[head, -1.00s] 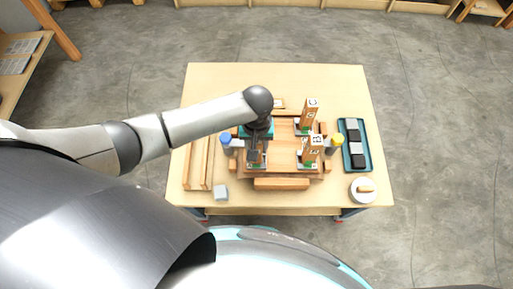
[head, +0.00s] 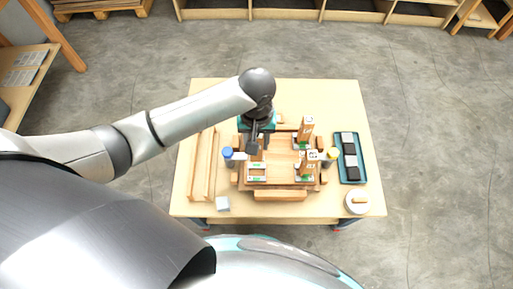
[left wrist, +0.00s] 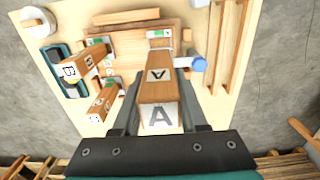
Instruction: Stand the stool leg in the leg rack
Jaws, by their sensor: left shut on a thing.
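The stool leg (left wrist: 158,90) is a square wooden post marked A, seen end-on in the left wrist view. My left gripper (head: 258,146) is shut on it, one finger on each side; it also shows in the left wrist view (left wrist: 160,100). In the head view the gripper hides most of the leg. The leg rack (head: 280,180) is a wooden frame on the table. Its front-left socket (head: 257,172) is empty and apart from the gripper. Legs C (head: 305,130) and B (head: 309,162) stand in the right side. The back-left part is hidden.
A blue-capped object (head: 228,153) and a yellow-capped one (head: 333,154) flank the rack. Long wooden strips (head: 203,165) lie left. A teal tray (head: 343,178) and a round white dish (head: 351,210) are right.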

